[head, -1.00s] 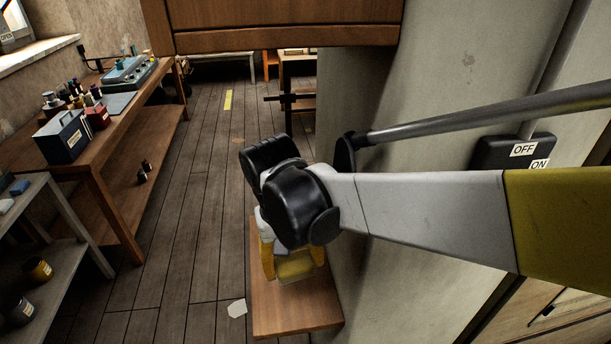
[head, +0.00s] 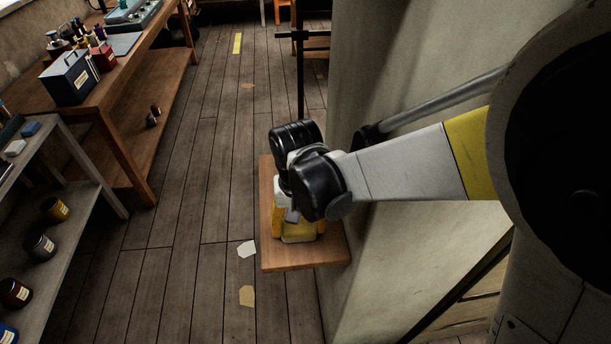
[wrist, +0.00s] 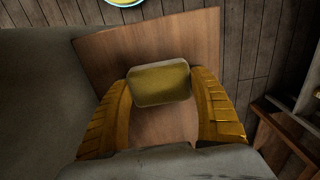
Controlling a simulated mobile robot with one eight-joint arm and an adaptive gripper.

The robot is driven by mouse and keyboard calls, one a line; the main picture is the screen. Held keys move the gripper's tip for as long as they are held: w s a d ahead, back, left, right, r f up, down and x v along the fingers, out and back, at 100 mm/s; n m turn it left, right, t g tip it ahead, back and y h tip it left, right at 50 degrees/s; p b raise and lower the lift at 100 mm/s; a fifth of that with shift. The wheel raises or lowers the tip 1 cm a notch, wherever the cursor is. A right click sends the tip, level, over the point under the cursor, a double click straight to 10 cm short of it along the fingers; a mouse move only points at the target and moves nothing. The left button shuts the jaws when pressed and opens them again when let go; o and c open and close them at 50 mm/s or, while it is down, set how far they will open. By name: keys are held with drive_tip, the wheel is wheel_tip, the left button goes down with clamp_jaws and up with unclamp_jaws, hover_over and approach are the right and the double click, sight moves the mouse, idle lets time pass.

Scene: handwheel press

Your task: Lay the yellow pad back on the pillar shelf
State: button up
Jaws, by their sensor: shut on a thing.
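The yellow pad (wrist: 159,83) is a small rounded block held between the two yellow fingers of my gripper (wrist: 160,82). Its sides meet the fingertips in the wrist view. In the head view the pad (head: 299,233) shows partly below the black wrist joints, with my gripper (head: 298,228) around it. The wooden pillar shelf (head: 308,259) juts from the pale pillar (head: 395,75), and the pad is over it. In the wrist view the bare shelf top (wrist: 150,45) surrounds the pad. I cannot tell whether the pad touches the shelf.
The pillar's wall stands close at the right of the shelf. A dark upright stand (head: 300,75) is behind the shelf. A workbench (head: 125,115) and a grey rack (head: 75,160) with cans stand at the left. The plank floor between is mostly clear.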

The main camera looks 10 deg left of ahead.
drive_tip(key=o, duration=0.6)
drive_tip(key=shift+f, duration=0.15)
drive_tip(key=o, duration=0.4)
drive_tip(key=shift+o, duration=0.2)
wheel_tip(320, 180, up, 12)
drive_tip(key=p, duration=0.3)
drive_tip(key=shift+r, duration=0.2)
